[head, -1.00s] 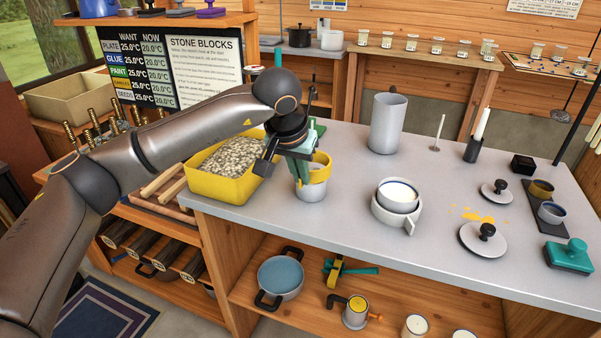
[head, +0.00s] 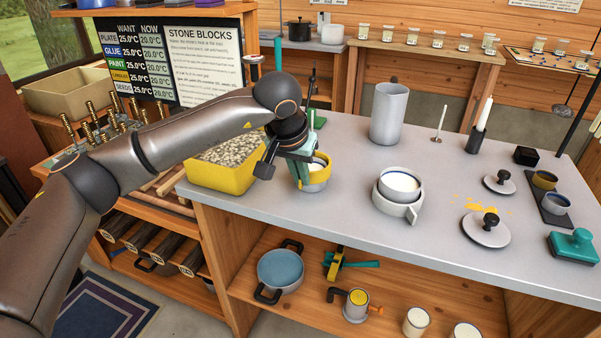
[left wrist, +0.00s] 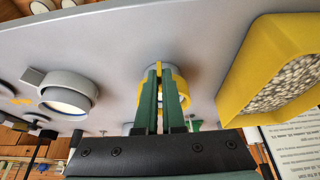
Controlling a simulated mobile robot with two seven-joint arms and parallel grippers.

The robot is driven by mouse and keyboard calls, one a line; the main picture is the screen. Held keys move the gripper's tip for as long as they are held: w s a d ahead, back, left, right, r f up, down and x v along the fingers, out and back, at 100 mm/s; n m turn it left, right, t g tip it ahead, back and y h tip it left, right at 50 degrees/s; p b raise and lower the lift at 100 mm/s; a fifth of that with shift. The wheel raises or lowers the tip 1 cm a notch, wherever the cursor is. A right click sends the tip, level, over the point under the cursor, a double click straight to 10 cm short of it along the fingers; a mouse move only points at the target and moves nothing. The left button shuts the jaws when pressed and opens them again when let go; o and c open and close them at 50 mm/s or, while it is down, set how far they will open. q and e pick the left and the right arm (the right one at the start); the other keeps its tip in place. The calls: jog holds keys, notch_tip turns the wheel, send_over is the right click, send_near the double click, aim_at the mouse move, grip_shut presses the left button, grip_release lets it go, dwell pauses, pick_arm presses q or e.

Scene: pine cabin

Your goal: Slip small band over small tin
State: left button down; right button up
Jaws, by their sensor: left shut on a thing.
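The small yellow band (head: 322,174) is held between the green fingers of my left gripper (head: 303,178) at the front left of the grey bench. The small tin (head: 314,188) is pale grey and stands upright there. The band sits around the tin's upper part, and pale contents show inside the ring. The tin's lower wall shows below the band. In the left wrist view the fingers (left wrist: 160,76) close on the yellow band (left wrist: 183,92), with part of the tin behind them. The fingers hide the band's near left side, so I cannot tell how evenly it sits. My right gripper is out of view.
A yellow bin of seeds (head: 222,178) stands close left of the tin. A white-filled pot in a grey handled ring (head: 392,208) stands to the right. A tall grey cylinder (head: 388,113) is behind. The bench front edge is close below; the bench between tin and pot is clear.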

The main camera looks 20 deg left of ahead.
pick_arm(q)
jog(key=shift+f+b, duration=0.4)
jog(key=shift+f, duration=0.35)
jog(key=c, duration=0.9)
grip_release()
jog(key=shift+r, duration=0.1)
jog(key=shift+c, duration=0.2)
jog(key=shift+o, duration=0.2)
jog(key=shift+o, duration=1.4)
